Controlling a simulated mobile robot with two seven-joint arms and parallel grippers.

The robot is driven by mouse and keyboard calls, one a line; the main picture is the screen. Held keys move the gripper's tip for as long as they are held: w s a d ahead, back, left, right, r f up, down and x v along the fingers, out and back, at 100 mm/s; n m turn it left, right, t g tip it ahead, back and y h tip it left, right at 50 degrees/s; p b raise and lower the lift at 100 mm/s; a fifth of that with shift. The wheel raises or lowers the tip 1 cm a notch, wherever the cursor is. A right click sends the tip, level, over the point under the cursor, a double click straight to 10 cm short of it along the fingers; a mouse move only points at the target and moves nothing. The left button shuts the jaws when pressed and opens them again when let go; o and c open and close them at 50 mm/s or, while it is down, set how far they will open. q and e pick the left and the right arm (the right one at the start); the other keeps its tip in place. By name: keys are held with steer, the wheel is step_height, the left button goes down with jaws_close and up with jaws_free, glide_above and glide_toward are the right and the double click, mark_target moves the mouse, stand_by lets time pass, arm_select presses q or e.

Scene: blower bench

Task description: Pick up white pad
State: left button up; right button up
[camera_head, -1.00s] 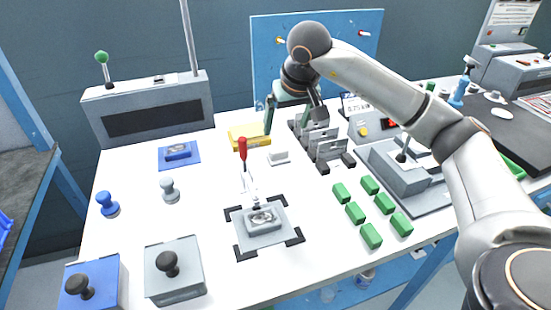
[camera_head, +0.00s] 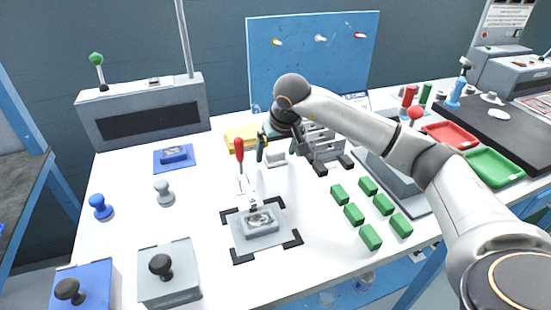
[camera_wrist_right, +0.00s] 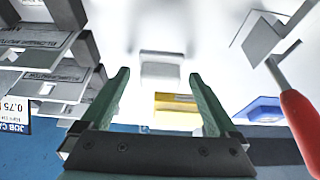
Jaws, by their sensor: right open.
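The white pad (camera_head: 275,159) is a small pale block on the white table, right of the red-handled tool. It also shows in the right wrist view (camera_wrist_right: 161,68), ahead of and between the fingertips. My right gripper (camera_head: 278,150) hangs close to the pad in the head view, its green fingers partly hidden by my own arm. In the right wrist view the two green fingers (camera_wrist_right: 159,76) are spread apart with nothing between them. Whether a finger touches the pad cannot be told. My left gripper is not in view.
A red-handled tool (camera_head: 239,150) stands upright left of the pad. A yellow block (camera_head: 237,134) lies behind it. Grey slotted holders (camera_head: 326,150) stand close on the right. A grey fixture (camera_head: 262,240) and several green blocks (camera_head: 354,214) are in front.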

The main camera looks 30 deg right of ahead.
mark_target(276, 152)
steer(key=shift+c, duration=0.2)
steer(key=c, duration=1.4)
steer(key=shift+r, duration=0.2)
steer(key=shift+r, duration=0.3)
step_height(276, 152, up, 3)
steer(key=shift+f+p, duration=0.1)
steer(key=shift+p, duration=0.3)
steer(key=s+a+r, duration=0.1)
steer(key=s+r, duration=0.8)
steer(key=s, duration=0.5)
steer(key=shift+r+p, duration=0.15)
steer(key=shift+p, duration=0.2)
